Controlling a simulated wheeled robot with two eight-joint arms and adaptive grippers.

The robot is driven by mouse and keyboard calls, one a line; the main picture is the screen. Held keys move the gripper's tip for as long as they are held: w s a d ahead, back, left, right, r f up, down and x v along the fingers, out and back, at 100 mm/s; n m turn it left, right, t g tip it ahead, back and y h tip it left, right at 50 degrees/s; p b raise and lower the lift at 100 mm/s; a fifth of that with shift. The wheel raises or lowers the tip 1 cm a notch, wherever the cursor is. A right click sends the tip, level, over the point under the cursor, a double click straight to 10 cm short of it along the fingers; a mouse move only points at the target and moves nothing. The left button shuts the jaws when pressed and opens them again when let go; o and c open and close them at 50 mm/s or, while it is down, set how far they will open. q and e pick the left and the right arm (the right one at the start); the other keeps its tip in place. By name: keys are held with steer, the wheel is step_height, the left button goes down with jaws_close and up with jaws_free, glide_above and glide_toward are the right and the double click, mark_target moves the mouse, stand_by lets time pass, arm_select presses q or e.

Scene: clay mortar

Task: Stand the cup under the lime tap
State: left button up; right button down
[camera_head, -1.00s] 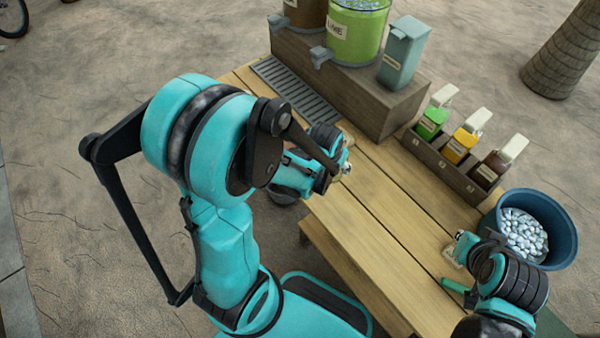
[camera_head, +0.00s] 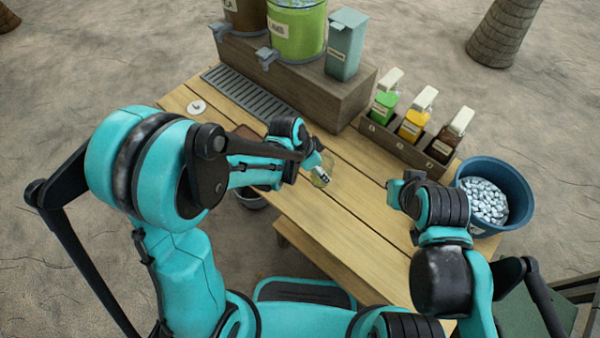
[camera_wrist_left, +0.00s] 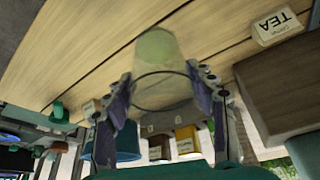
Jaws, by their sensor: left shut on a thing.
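A clear, faintly greenish cup (camera_head: 322,176) is between the fingers of my left gripper (camera_head: 320,172), over the middle of the table. In the left wrist view the cup (camera_wrist_left: 156,62) shows between both fingers (camera_wrist_left: 160,90), which are shut on it. The head view does not show clearly whether it touches the table. The lime dispenser (camera_head: 298,32) is green and stands on a wooden box at the back. Its grey tap (camera_head: 267,57) overhangs the slatted drip tray (camera_head: 255,97), left of and beyond the cup. My right gripper (camera_head: 397,188) is over the table's right part; its finger opening is unclear.
A brown dispenser (camera_head: 246,15) and a grey-blue container (camera_head: 346,45) flank the lime one. A rack (camera_head: 398,143) of three bottles and a blue bucket (camera_head: 528,205) are at right. A white disc (camera_head: 196,107) lies at the table's left end.

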arm_select(q)
steer(key=w+a+f+b, duration=0.1)
steer(key=f, duration=0.1)
steer(key=w+a+f+b, duration=0.1)
steer(key=a+f, duration=0.1)
steer(key=f, duration=0.1)
steer(key=w+a+f+b, duration=0.1)
steer(key=a+f, duration=0.1)
steer(key=shift+f, duration=0.4)
steer(key=shift+r, duration=0.1)
steer(key=shift+f, duration=0.2)
steer(key=o, duration=1.2)
steer(key=shift+c, duration=0.2)
steer(key=shift+r, duration=0.1)
